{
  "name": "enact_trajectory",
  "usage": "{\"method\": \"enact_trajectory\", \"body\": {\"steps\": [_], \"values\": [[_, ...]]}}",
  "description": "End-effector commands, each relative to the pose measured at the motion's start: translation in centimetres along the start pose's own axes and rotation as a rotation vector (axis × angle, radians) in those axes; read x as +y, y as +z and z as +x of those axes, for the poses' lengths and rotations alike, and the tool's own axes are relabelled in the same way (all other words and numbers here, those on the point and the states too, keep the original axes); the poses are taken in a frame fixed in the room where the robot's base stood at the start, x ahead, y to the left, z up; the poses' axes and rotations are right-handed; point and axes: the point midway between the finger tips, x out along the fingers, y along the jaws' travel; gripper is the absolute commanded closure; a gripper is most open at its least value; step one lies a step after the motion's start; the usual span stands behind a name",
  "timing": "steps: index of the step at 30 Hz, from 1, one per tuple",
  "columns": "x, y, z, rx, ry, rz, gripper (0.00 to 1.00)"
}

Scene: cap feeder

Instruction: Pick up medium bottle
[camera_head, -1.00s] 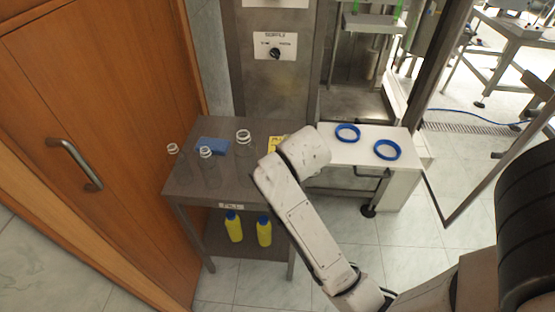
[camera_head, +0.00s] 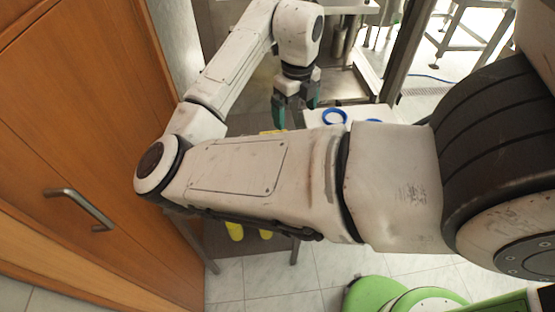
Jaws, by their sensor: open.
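My gripper (camera_head: 296,115) hangs fingers-down over the right end of the grey table (camera_head: 243,122), near the white surface. Its two dark-teal fingers are apart, and I see nothing between them. My arm covers most of the tabletop. The clear bottles with white necks, seen on that table a second ago, are all hidden behind my arm now. I cannot tell which of them is the medium one or how far my gripper is from it.
Blue rings (camera_head: 335,116) lie on the white surface (camera_head: 312,117) right of my gripper. Two yellow bottles (camera_head: 235,230) stand on the table's lower shelf, partly covered. A wooden door (camera_head: 75,120) with a metal handle (camera_head: 80,207) closes off the left. Tiled floor shows below.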

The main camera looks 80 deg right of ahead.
Motion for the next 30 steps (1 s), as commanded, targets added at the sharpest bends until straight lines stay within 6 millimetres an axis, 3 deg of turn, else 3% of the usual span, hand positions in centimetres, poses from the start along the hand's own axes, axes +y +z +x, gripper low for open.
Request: {"method": "enact_trajectory", "body": {"steps": [5, 12, 20, 30], "values": [[0.7, -0.3, 1.3, 0.023, 0.038, 0.055, 0.0], [0.8, -0.4, 4.7, 0.021, 0.035, 0.053, 0.0], [0.8, -0.7, 6.5, 0.02, 0.035, 0.052, 0.0], [1.0, -1.2, 10.7, 0.019, 0.035, 0.052, 0.0]]}}
